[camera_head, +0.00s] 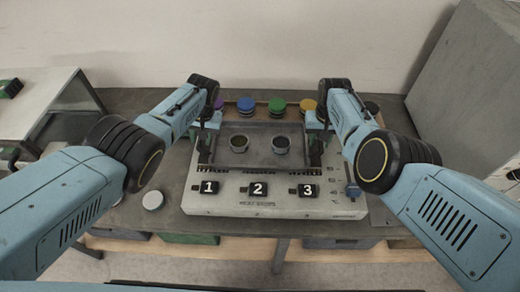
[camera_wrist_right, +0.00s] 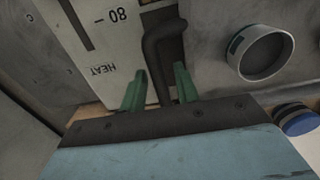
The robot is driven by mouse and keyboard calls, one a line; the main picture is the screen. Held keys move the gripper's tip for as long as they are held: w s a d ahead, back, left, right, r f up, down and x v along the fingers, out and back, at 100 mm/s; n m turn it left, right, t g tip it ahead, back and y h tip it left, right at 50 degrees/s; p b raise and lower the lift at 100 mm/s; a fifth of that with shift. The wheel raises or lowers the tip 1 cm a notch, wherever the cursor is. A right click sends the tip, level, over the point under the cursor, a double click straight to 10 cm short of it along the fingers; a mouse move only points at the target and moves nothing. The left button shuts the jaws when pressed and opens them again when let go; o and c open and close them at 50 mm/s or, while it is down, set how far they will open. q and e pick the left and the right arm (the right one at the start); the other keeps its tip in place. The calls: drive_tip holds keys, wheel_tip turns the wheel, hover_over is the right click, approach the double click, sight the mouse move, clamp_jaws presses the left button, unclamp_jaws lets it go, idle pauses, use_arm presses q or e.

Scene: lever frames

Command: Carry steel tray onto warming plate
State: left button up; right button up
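The steel tray (camera_head: 259,158) is grey and shallow, with two round cups (camera_head: 281,144) on it. In the head view it lies over the back part of a pale unit, which looks like the warming plate (camera_head: 270,204); I cannot tell whether it touches. My left gripper (camera_head: 208,142) is at the tray's left end, its fingers too small to judge. My right gripper (camera_head: 318,137) is at the right end. In the right wrist view its green fingers (camera_wrist_right: 160,85) stand apart on either side of the dark bent handle (camera_wrist_right: 160,45), with a gap on one side.
Coloured round lids or jars, blue (camera_head: 246,104), green (camera_head: 277,106) and yellow (camera_head: 308,105), stand behind the tray. A white disc (camera_head: 153,200) lies at the left on the table. A big grey box (camera_head: 475,85) stands at the right. Number tags mark the unit's front.

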use_arm(q)
drive_tip(key=shift+r, duration=0.2)
drive_tip(key=shift+w+d+r, duration=0.1)
drive_tip(key=shift+d+r, duration=0.1)
drive_tip(key=shift+r, duration=0.35)
drive_tip(key=v, duration=1)
drive_tip(key=shift+r, duration=0.25)
use_arm(e)
wheel_tip(320, 180, up, 12)
drive_tip(key=shift+r, duration=0.1)
